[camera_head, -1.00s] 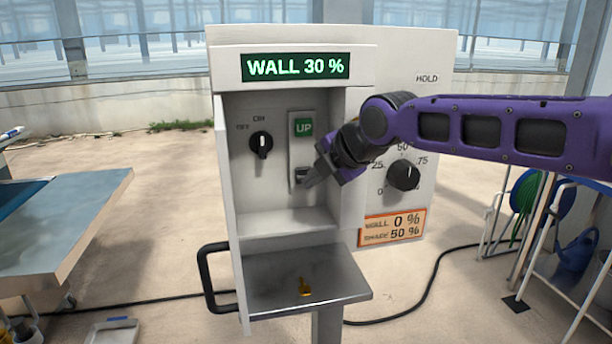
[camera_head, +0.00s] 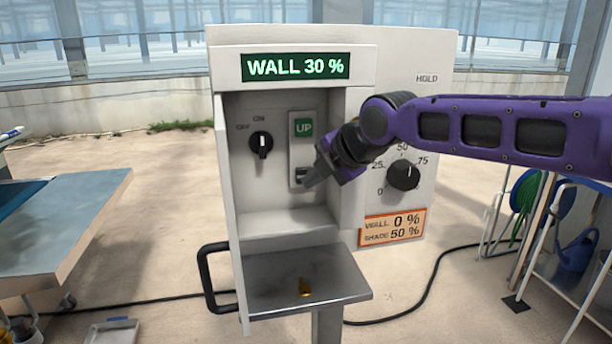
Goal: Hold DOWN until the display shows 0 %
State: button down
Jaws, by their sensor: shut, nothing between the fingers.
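The display (camera_head: 295,66) on top of the white control box reads WALL 30 %. An orange label (camera_head: 392,227) reads WALL 0 %, SHADE 50 %.
A black OFF/ON switch (camera_head: 262,145) is left of the buttons. A dial (camera_head: 403,175) marked with numbers is on the right face, partly behind my arm.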

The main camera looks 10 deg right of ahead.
jog(key=shift+w+r, duration=0.2)
jog(key=shift+r, duration=0.05)
dwell(0.8)
jog(key=shift+s+f, duration=0.4)
jog(key=shift+s, duration=1.75)
